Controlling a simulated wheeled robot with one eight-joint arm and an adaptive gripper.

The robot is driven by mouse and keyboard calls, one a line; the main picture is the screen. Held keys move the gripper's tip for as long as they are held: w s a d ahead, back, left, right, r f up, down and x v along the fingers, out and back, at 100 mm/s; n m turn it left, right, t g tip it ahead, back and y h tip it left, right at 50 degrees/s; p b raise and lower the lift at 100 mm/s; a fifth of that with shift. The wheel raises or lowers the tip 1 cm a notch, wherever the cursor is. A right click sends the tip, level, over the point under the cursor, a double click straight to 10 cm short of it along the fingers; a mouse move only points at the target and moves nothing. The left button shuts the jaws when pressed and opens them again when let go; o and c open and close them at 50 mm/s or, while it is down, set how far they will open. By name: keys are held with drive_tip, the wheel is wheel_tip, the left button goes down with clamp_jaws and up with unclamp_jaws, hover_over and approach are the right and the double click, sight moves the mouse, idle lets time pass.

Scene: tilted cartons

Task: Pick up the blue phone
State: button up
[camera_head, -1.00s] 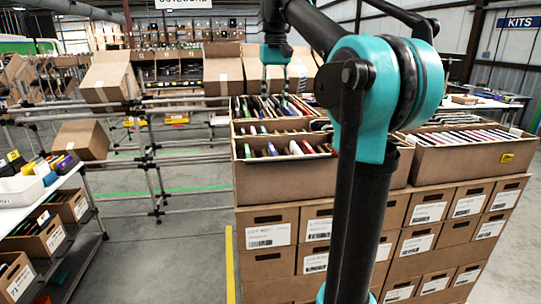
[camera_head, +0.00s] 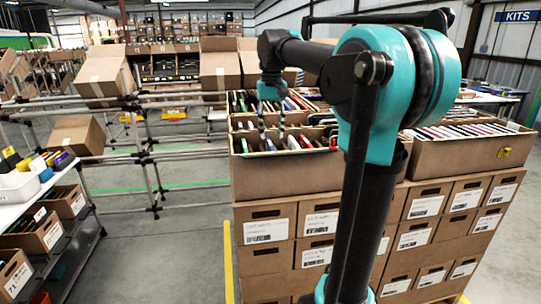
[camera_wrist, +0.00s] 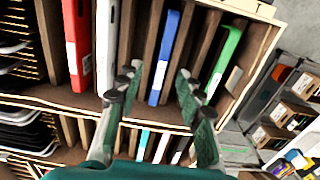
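The blue phone (camera_wrist: 165,57) stands on edge in a slot of the front carton (camera_head: 285,180), between brown dividers. It also shows in the head view (camera_head: 269,145), small, below the fingers. My gripper (camera_wrist: 158,77) is open and empty, with one fingertip to each side of the blue phone's line in the wrist view. In the head view my gripper (camera_head: 272,130) hangs just above the front carton. Whether the fingertips reach down beside the phone cannot be told.
A red phone (camera_wrist: 76,45) and a white phone (camera_wrist: 107,45) stand left of the blue one, a green phone (camera_wrist: 223,60) to the right. Another filled carton (camera_head: 460,155) sits at right on the stacked boxes. A shelf (camera_head: 75,190) stands at far left.

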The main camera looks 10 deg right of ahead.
sight(271, 144)
drive_tip(key=shift+w+a+f, duration=0.15)
drive_tip(key=shift+f, duration=2.2)
clamp_jaws()
